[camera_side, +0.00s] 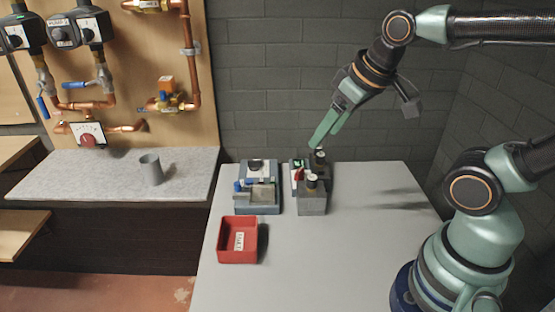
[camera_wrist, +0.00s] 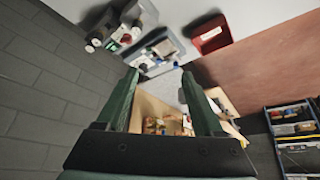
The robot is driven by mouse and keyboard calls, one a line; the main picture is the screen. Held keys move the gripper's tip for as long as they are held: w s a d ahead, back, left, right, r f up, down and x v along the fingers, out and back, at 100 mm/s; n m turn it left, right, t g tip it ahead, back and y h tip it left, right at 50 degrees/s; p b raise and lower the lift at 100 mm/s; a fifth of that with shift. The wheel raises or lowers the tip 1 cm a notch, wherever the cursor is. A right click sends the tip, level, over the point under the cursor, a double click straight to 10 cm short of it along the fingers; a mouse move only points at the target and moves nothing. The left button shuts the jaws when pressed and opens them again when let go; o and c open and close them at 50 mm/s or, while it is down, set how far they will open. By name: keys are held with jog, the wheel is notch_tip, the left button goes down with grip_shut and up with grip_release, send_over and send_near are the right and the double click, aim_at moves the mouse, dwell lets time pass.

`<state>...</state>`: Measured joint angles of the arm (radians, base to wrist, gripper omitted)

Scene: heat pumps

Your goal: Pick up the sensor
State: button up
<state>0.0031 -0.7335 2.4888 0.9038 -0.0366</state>
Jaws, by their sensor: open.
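My gripper (camera_side: 317,142) hangs above the back of a dark grey block fixture (camera_side: 312,204) on the table, its green fingers pointing down and left. In the wrist view my gripper (camera_wrist: 160,74) has its two green fingers apart with nothing between them. The fixture carries dark round-topped parts (camera_side: 312,181), a small green-lit part (camera_side: 298,163) and a small red part (camera_side: 299,175). I cannot tell which of these small parts is the sensor. In the wrist view the fixture (camera_wrist: 122,35) lies up and left, beyond the fingertips.
A blue-grey tray unit (camera_side: 257,208) with a gauge and small blue parts stands left of the fixture. A red bin (camera_side: 238,254) with a white label is in front of it. A grey cup (camera_side: 151,170) stands on the side counter. The table's front and right are clear.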

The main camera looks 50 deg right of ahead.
jog(key=n, duration=0.1)
jog(key=n+g, duration=0.6)
jog(key=n, duration=1)
send_near(312, 177)
jog(key=shift+n, duration=0.3)
notch_tip(312, 177, down, 10)
jog(key=shift+s+d+f, duration=0.1)
jog(key=shift+s+f, duration=0.05)
jog(key=shift+f, duration=0.05)
grip_shut()
